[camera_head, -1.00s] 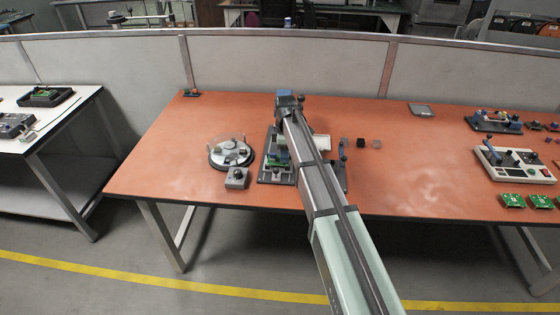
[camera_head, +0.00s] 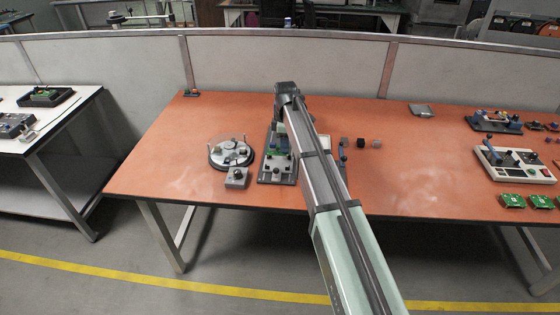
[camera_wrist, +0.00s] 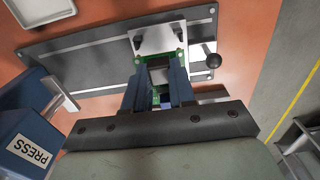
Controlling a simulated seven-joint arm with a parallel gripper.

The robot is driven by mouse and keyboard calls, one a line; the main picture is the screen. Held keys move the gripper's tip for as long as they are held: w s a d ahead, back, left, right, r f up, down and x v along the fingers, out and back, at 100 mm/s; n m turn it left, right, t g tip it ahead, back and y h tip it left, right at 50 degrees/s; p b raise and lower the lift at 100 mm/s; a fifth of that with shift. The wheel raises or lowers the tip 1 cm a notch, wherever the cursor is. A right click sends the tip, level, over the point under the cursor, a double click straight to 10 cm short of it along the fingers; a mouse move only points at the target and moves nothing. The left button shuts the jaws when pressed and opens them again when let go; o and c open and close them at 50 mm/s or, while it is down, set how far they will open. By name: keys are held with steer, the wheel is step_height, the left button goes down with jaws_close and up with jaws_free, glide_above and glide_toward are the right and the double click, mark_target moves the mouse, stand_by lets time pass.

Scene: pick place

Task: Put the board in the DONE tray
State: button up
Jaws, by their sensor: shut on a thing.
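In the head view the fixture (camera_head: 266,172) stands left of my arm, which hides most of the gripper. A pale tray (camera_wrist: 14,14) shows in part at the upper left of the wrist view; no DONE label is readable.
A round clear-covered device (camera_head: 230,152) stands left of the fixture.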

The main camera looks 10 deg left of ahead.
steer(key=shift+r, duration=0.35)
